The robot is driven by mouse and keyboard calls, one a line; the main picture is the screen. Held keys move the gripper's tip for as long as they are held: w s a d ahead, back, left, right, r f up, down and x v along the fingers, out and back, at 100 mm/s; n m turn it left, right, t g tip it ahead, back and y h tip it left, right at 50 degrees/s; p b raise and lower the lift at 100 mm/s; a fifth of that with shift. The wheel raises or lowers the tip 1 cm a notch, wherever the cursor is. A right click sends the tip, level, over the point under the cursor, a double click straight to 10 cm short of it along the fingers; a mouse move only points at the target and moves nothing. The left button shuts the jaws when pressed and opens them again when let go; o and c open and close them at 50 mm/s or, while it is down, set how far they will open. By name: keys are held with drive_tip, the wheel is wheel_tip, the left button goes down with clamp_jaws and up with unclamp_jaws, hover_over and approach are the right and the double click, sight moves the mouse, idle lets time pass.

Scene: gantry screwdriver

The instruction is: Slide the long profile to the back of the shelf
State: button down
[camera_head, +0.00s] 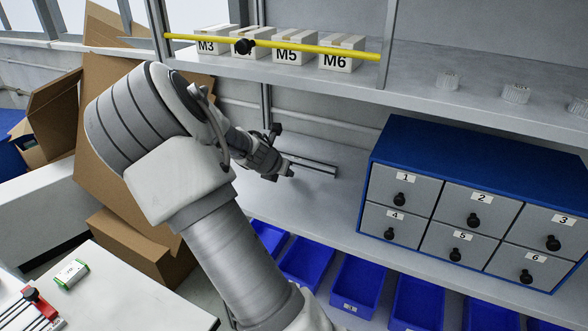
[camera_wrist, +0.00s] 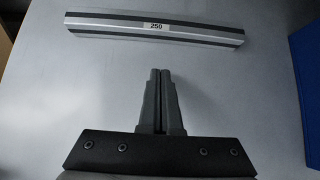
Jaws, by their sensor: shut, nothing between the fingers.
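The long profile (camera_wrist: 125,33) is a silver bar with dark grooves and a "250" label. It lies crosswise on the grey shelf (camera_wrist: 60,100) in the wrist view, beyond my fingertips, with a gap between. In the head view the profile (camera_head: 312,166) lies on the middle shelf, left of the blue drawer cabinet, its left end partly hidden by my gripper. My gripper (camera_wrist: 158,75) is shut and empty, its two fingers side by side, pointing toward the profile's middle. My gripper also shows in the head view (camera_head: 290,172), low over the shelf. The exact height above the shelf cannot be told.
A blue cabinet (camera_head: 440,139) with numbered drawers stands to the right on the same shelf. Above, a shelf holds boxes marked M3 to M6 (camera_head: 341,53) behind a yellow bar (camera_head: 300,47). Blue bins (camera_head: 357,282) sit below. Shelf space beside the cabinet is clear.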

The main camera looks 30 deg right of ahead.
sight(299, 168)
drive_tip(key=shift+w+d+f, duration=0.1)
drive_tip(key=shift+w+d, duration=0.25)
drive_tip(key=shift+d, duration=0.3)
drive_tip(key=shift+w+d+f, duration=0.1)
drive_tip(key=shift+w+d, duration=0.3)
drive_tip(key=shift+d, duration=0.25)
drive_tip(key=shift+w+d+f, duration=0.1)
drive_tip(key=shift+w+d, duration=0.25)
drive_tip(key=shift+d, duration=0.3)
